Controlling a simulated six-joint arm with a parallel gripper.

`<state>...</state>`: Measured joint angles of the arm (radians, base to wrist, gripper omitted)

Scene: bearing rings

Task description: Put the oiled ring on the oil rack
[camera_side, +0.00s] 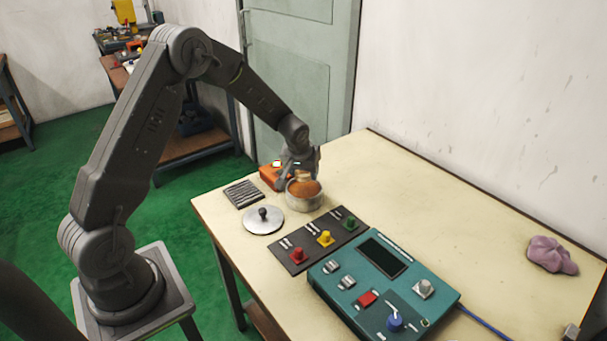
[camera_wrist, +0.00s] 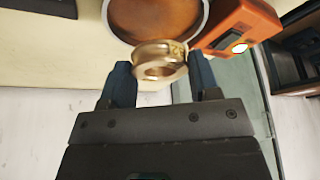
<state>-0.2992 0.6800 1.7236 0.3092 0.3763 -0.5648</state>
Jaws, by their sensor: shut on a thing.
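A gold-coloured ring (camera_wrist: 160,62) sits between the two fingers of my gripper (camera_wrist: 162,82) in the wrist view, and the gripper is shut on it. In the side view my gripper (camera_side: 302,172) is at the round metal pot (camera_side: 304,204), which holds brown oil (camera_side: 304,188). The pot's oil also shows behind the ring in the wrist view (camera_wrist: 155,15). The ring looks to be above the oil, but its exact height is hard to tell. A dark slatted rack (camera_side: 243,194) lies on the table left of the pot, and nothing shows on it.
An orange device (camera_side: 269,177) stands close beside the pot. A round metal lid (camera_side: 263,221) with a black knob lies in front of the rack. A dark panel (camera_side: 318,241) with coloured knobs and a teal control box (camera_side: 382,284) are nearer. A purple cloth (camera_side: 551,254) lies far right.

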